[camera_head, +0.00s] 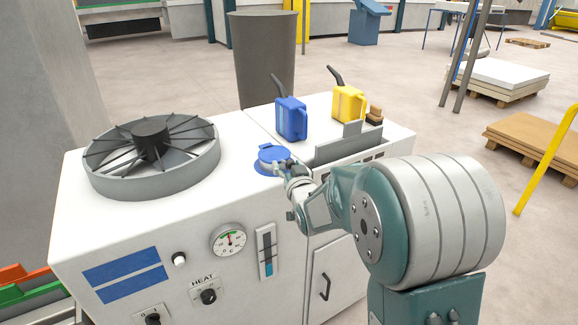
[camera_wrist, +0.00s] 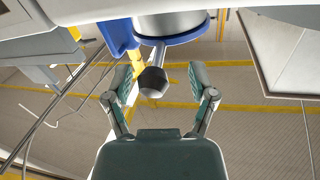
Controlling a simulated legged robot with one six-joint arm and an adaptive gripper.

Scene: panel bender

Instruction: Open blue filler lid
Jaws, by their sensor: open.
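In the wrist view the blue rim (camera_wrist: 205,33) appears at the top, with a grey body and a short rod ending in a black knob (camera_wrist: 152,84). My gripper (camera_head: 288,172) is at the lid's near right edge. In the wrist view my gripper (camera_wrist: 160,82) is open, with the knob appearing between its fingertips. I cannot tell whether they touch it. My gripper partly hides the lid's near edge in the head view.
A round fan (camera_head: 150,143) stands on the left of the machine (camera_head: 70,210). A blue can (camera_head: 291,119) and a yellow can (camera_head: 349,104) stand behind the lid. A grey slotted holder (camera_head: 347,145) is right of it. A dark bin (camera_head: 264,60) stands behind the machine.

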